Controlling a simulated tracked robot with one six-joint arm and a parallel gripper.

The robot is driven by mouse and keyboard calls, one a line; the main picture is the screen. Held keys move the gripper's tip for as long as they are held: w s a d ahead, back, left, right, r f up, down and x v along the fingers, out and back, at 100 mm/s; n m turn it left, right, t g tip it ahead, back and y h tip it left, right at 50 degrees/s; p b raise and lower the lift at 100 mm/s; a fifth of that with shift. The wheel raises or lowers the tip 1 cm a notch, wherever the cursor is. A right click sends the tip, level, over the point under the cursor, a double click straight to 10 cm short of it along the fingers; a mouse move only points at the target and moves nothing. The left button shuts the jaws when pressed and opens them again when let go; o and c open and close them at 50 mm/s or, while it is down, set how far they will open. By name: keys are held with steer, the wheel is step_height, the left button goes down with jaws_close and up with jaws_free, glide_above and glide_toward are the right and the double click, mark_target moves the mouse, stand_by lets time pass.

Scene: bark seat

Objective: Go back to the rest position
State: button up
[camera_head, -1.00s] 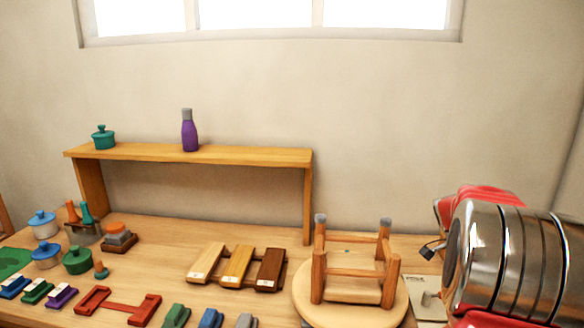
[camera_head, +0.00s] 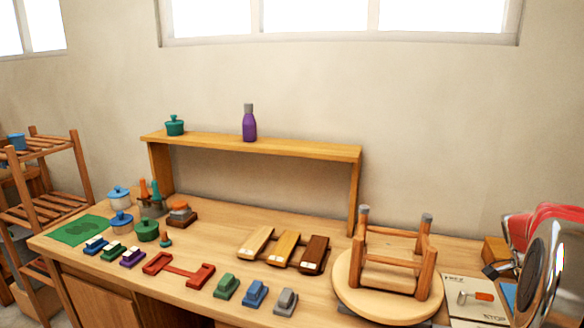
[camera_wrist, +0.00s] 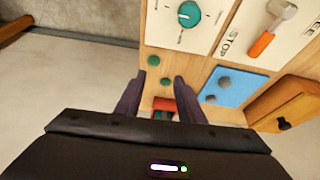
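My gripper (camera_wrist: 158,82) shows in the wrist view with its two dark fingers apart. The gap between them looks empty, with a wooden board (camera_wrist: 190,67) beyond. In the head view my chrome and red arm is at the far right edge, partly cut off, and I cannot make out the fingers there. An upturned wooden stool (camera_head: 388,262) with grey-tipped legs pointing up rests on its round seat (camera_head: 362,300) on the bench, left of my arm.
The bench (camera_head: 215,240) holds three wooden blocks (camera_head: 287,247), a red bracket (camera_head: 178,268), small coloured blocks (camera_head: 227,287) and lidded pots (camera_head: 147,230). A raised shelf (camera_head: 300,147) carries a purple bottle (camera_head: 249,125) and teal pot (camera_head: 175,125). A lever panel (camera_head: 477,298) lies right. A rack (camera_head: 45,190) stands left.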

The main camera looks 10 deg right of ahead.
steer(key=s+a+r+n+t+y, duration=0.1)
steer(key=a+n, duration=0.6)
steer(key=a, duration=0.8)
steer(key=s+a+r+n+t+y, duration=0.1)
steer(key=s+a+r+n+t, duration=0.2)
steer(key=a+n, duration=0.5)
steer(key=s+a+r+n+t+y, duration=0.2)
steer(key=a+n, duration=0.6)
steer(key=a, duration=1.6)
steer(key=shift+s+a+r+t, duration=0.15)
steer(key=shift+s+r+t, duration=0.25)
steer(key=shift+r+t, duration=0.45)
steer(key=shift+c, duration=0.5)
